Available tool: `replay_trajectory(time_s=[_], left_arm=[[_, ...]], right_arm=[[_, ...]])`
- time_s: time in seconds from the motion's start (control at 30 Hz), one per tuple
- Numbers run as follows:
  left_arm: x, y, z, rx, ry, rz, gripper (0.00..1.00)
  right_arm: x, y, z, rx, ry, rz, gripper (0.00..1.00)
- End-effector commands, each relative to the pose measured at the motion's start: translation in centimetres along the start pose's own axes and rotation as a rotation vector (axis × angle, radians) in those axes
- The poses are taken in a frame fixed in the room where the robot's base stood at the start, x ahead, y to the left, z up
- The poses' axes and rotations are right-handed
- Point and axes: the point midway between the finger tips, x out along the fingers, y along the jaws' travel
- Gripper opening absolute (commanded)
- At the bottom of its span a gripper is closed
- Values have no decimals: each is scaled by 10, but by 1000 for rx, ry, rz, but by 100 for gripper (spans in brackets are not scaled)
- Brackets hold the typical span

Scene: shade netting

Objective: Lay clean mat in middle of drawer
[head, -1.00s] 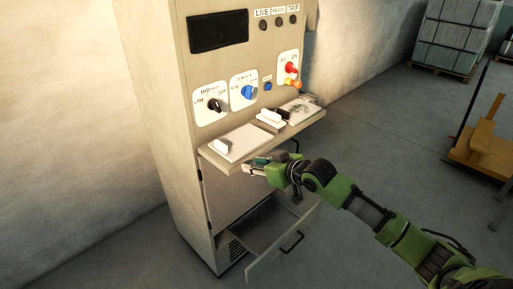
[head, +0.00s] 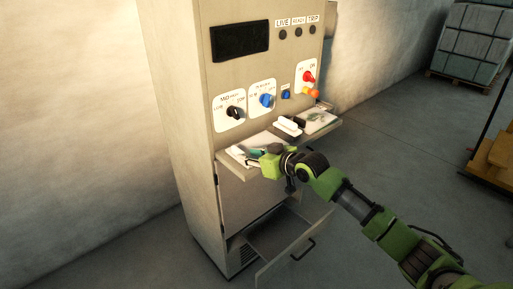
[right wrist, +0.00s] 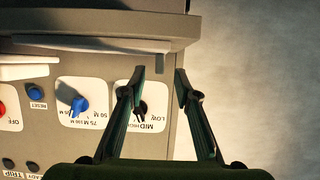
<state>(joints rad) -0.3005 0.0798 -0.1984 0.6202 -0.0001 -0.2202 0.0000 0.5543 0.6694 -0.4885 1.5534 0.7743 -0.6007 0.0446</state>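The drawer (head: 283,233) is pulled out low on the cabinet front. Its inside shows a bare grey floor, partly cut off by its front panel. A white flat piece (head: 263,139), which may be the clean mat, lies at the left of the shelf, partly hidden by my right gripper (head: 247,157). In the right wrist view the right gripper (right wrist: 161,78) has its two fingers apart, with nothing seen between the tips. It is at the shelf's left front edge; I cannot tell whether it touches the white piece. My left gripper is out of view.
The shelf (head: 332,124) also holds a white block with a handle (head: 288,124) and a patterned, greenish-marked sheet (head: 318,121). Knobs stand out above it, including a black knob (head: 233,112) and a blue knob (head: 267,100).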

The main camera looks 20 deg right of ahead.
Motion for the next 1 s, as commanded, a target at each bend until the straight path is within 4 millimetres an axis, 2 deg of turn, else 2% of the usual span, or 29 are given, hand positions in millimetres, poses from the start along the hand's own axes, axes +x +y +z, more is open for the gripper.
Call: replay_trajectory(time_s=[0.17, 0.37, 0.53, 0.9, 1.0], left_arm=[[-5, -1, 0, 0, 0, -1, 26], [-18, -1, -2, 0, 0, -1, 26], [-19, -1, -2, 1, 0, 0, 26], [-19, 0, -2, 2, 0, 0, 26], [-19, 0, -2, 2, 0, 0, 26]], right_arm=[[8, 0, -4, 1, 2, 1, 29], [31, 0, -9, 3, 0, 0, 29], [48, 0, -7, 1, 1, 1, 29], [54, 0, -6, 0, 1, 1, 29], [53, 0, -6, 0, 1, 1, 3]])
